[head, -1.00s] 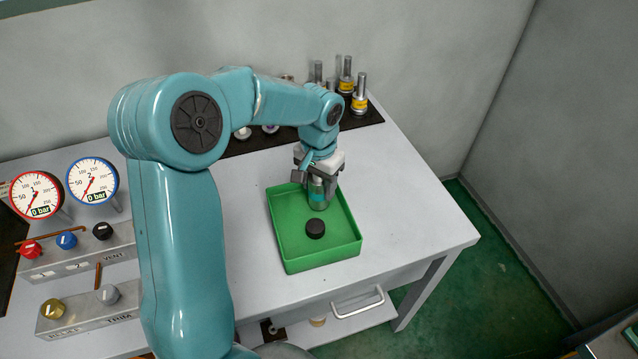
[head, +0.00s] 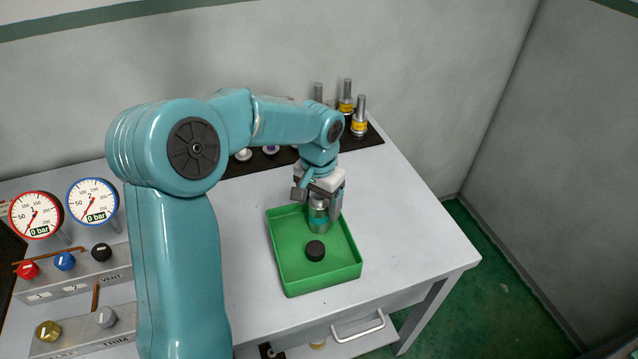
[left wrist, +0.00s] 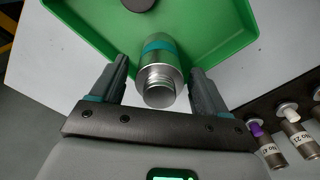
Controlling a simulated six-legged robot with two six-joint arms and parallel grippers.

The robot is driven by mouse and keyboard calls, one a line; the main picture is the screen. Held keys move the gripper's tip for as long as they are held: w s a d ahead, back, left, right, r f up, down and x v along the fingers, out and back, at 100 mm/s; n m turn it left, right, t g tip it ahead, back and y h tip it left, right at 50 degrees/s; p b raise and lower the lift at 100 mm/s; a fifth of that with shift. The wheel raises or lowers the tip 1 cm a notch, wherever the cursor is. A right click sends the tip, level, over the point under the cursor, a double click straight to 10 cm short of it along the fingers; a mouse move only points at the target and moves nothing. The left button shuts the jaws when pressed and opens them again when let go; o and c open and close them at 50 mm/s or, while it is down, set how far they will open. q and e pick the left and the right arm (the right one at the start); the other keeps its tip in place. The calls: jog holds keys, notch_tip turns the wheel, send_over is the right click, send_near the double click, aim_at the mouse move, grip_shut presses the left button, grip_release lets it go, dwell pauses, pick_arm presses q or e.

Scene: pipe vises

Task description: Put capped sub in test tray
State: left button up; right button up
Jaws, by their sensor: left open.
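A silver cylindrical sub with a teal band (head: 319,215) is at the back of the green test tray (head: 290,290), between my fingers. In the left wrist view the sub (left wrist: 160,70) points its bare threaded end toward me; its far end is hard to make out. It looks roughly upright. My left gripper (head: 318,207) is open, with one finger on each side of the sub. In the left wrist view the left gripper's fingers (left wrist: 158,85) stand apart from it with gaps on both sides. My right gripper is not in view.
A black round piece (head: 315,250) lies in the tray. Several yellow-banded fittings (head: 360,118) stand on a dark mat behind, with labelled ones (left wrist: 297,137) on the wrist view's right. A gauge panel (head: 70,280) is at left. The bench right of the tray is clear.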

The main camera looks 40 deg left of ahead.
pick_arm(q)
notch_tip(320, 180, up, 10)
jog(key=shift+s+r, duration=0.1)
jog(key=shift+r, duration=0.15)
dwell(0.4)
